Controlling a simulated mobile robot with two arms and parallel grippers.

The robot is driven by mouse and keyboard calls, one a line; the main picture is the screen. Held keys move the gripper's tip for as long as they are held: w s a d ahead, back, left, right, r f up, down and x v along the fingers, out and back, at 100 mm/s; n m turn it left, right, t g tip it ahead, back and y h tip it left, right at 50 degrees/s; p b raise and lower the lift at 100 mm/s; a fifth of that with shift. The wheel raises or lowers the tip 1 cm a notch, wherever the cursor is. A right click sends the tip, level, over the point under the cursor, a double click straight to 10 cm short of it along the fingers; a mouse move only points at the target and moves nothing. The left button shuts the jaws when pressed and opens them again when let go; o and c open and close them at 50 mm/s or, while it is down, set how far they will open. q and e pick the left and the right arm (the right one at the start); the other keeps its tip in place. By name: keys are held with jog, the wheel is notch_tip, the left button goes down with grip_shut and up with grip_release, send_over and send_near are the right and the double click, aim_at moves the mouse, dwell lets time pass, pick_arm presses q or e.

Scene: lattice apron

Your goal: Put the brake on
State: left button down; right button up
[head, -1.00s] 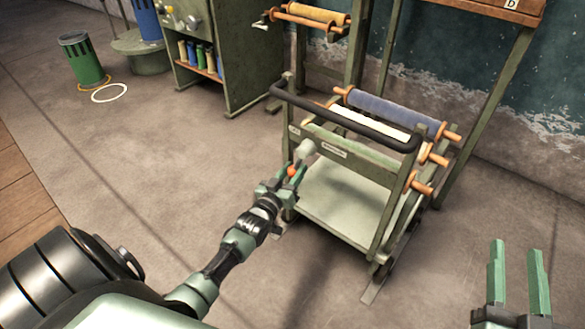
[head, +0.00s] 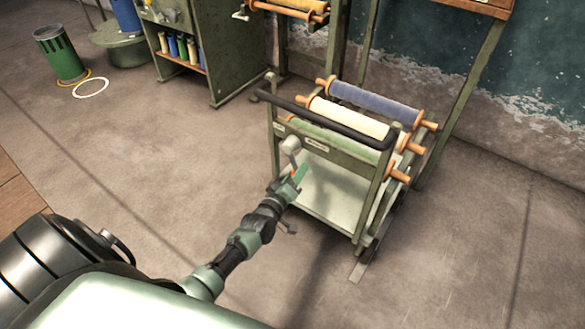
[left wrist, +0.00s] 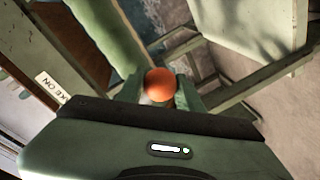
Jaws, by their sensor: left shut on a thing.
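The brake lever's round orange knob (left wrist: 159,84) sits between the fingers in the left wrist view. My left gripper (head: 297,176) is shut on it, in front of the rolling cart (head: 330,200). A pale round hub (head: 290,145) shows on the cart's front just above the gripper, with the knob below it and slightly right. A white label (left wrist: 50,87), partly cut off and reading "KE ON", is left of the knob in the left wrist view. Most of the lever is hidden by the gripper. My right gripper is out of view.
The cart has a black push bar (head: 325,118) and carries blue (head: 375,101), cream (head: 348,117) and green rolls. A green cabinet (head: 232,65) and a green bin (head: 62,55) stand behind to the left. The floor left of the cart is clear.

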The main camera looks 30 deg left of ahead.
pick_arm(q)
jog(key=shift+s+d+n, duration=0.1)
jog(key=shift+d+n, duration=0.2)
jog(key=shift+d, duration=0.05)
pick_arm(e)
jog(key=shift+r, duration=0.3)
pick_arm(q)
jog(key=shift+d, duration=0.1)
jog(key=c, duration=0.9)
grip_release()
jog(key=shift+c, duration=0.2)
jog(key=shift+r, duration=0.1)
jog(key=shift+s+r+p, duration=0.1)
jog(key=shift+s+p, duration=0.3)
jog(key=s+p, duration=0.1)
jog(key=s, duration=0.6)
jog(key=shift+d+r+p, duration=0.2)
jog(key=shift+r+p, duration=0.15)
jog(key=shift+r, duration=0.1)
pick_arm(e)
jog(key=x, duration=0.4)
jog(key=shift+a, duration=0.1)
pick_arm(q)
jog(key=shift+d, duration=0.1)
